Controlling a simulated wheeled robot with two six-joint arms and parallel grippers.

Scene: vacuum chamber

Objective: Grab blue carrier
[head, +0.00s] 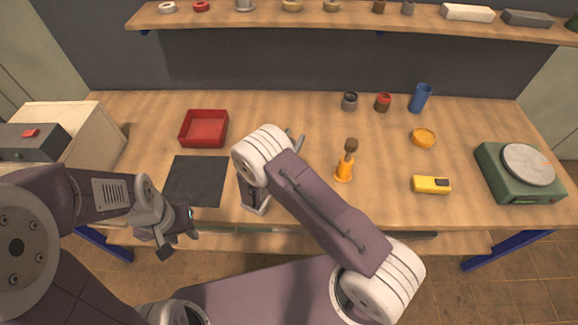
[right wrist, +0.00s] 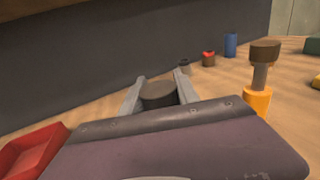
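A blue cylinder (head: 420,98), the only blue loose object I see, stands upright at the back right of the table. It also shows in the right wrist view (right wrist: 230,45), well beyond the fingers. My right gripper (head: 297,141) is over the middle of the table, left of the blue cylinder and mostly hidden by my arm. In the right wrist view its fingers (right wrist: 158,80) are apart, with a dark round piece (right wrist: 158,95) between them; I cannot tell whether they clamp it. My left gripper (head: 180,245) is open and empty at the table's front edge.
A grey jar (head: 350,101) and red jar (head: 383,102) stand left of the blue cylinder; an orange dish (head: 423,138) lies in front. An orange tool (head: 344,170), yellow meter (head: 431,184), green scale (head: 520,172), red tray (head: 204,128) and black mat (head: 196,181) are around. A shelf (head: 330,17) overhangs behind.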

